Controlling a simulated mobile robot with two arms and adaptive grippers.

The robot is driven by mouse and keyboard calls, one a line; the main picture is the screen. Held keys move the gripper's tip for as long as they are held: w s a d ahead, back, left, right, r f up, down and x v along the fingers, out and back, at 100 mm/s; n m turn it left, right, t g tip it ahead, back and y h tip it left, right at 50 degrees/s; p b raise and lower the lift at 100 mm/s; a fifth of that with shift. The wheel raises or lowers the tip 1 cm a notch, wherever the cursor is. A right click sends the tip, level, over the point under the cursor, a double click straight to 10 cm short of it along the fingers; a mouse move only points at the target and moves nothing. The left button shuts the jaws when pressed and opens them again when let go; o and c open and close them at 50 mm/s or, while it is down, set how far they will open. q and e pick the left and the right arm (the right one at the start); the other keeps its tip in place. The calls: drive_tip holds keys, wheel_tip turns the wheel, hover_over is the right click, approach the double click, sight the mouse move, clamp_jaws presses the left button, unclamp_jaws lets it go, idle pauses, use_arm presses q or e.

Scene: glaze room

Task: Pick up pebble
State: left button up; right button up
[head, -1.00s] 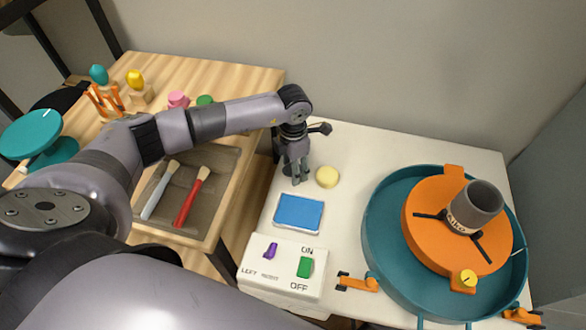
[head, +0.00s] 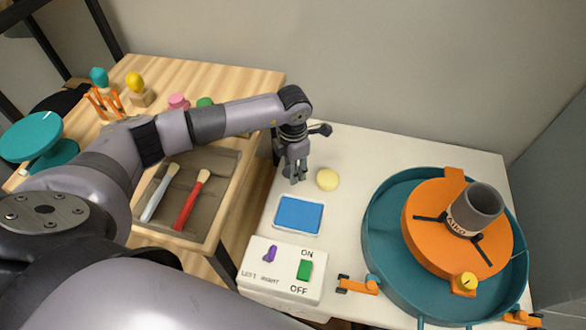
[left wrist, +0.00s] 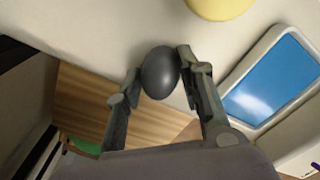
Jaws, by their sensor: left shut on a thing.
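The pebble (left wrist: 161,73) is a smooth dark grey oval in the left wrist view. It sits between the two fingertips of my left gripper (left wrist: 159,80), which is shut on it. In the head view my left gripper (head: 295,178) points down over the back left part of the white table, and the pebble cannot be made out clearly there. Whether the pebble touches the table top is hard to tell. My right gripper is not in view.
A pale yellow round piece (head: 327,180) lies just right of my left gripper. A blue pad (head: 299,214) and a switch box (head: 283,268) are nearer. A teal basin (head: 382,262) with an orange wheel stands at right. A wooden table (head: 240,82) is at left.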

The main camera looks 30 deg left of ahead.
use_arm(q)
wheel_tip(320, 180, up, 20)
drive_tip(key=b, duration=0.1)
drive_tip(key=shift+f, duration=0.15)
idle(0.3)
drive_tip(key=o, duration=0.6)
drive_tip(key=c, duration=0.5)
drive_tip(key=s+d+m+p, duration=0.1)
drive_tip(key=s+m, duration=0.3)
drive_tip(key=m, duration=0.5)
drive_tip(key=s+d+m+p, duration=0.1)
drive_tip(key=s+d+m, duration=0.2)
drive_tip(key=m, duration=0.7)
drive_tip(key=s+d+m+p, duration=0.1)
drive_tip(key=s+d+m, duration=0.1)
drive_tip(key=s+m, duration=0.4)
drive_tip(key=shift+s+f+m, duration=0.1)
drive_tip(key=shift+s+m, duration=0.05)
drive_tip(key=shift+m, duration=0.95)
drive_tip(key=shift+s+f+m, duration=0.1)
drive_tip(key=shift+s+m, duration=0.05)
drive_tip(key=shift+m, duration=0.95)
